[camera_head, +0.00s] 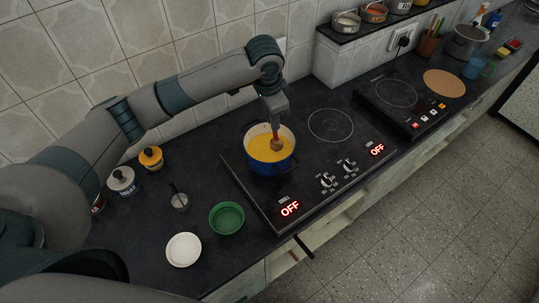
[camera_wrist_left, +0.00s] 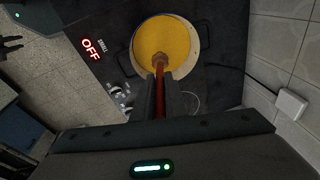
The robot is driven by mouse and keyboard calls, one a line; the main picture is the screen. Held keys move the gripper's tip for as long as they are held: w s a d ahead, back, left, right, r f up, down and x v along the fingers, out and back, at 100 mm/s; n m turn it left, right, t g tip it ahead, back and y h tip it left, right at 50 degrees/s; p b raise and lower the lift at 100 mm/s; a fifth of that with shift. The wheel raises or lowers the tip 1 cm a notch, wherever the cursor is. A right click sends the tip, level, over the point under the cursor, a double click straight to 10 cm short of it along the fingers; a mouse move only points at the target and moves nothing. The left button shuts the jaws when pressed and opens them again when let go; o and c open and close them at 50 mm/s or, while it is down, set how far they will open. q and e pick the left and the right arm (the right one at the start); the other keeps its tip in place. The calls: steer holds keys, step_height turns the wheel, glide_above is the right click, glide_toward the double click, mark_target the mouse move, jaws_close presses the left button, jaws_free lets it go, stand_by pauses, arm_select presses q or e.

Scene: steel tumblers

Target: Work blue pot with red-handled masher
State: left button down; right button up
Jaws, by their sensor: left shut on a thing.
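The blue pot (camera_head: 270,165) stands on the near part of the black cooktop and holds a yellow filling. In the left wrist view the pot (camera_wrist_left: 197,42) shows its pale rim around the yellow. The red-handled masher (camera_head: 276,138) dips into the filling, and its lower end looks brownish; it also shows in the left wrist view (camera_wrist_left: 159,78). My left gripper (camera_head: 275,117) is above the pot, shut on the masher's handle. The masher's working end is hidden in or at the filling. My right gripper is not in view.
A second hob (camera_head: 396,94) is at right. Both displays read OFF.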

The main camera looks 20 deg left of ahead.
arm_select(q)
steer(key=shift+s+a+r, duration=0.1)
steer(key=shift+s+r, duration=0.1)
steer(key=shift+r, duration=0.85)
steer(key=shift+s+r, duration=0.2)
steer(key=shift+r, duration=0.85)
steer(key=shift+r, duration=2.45)
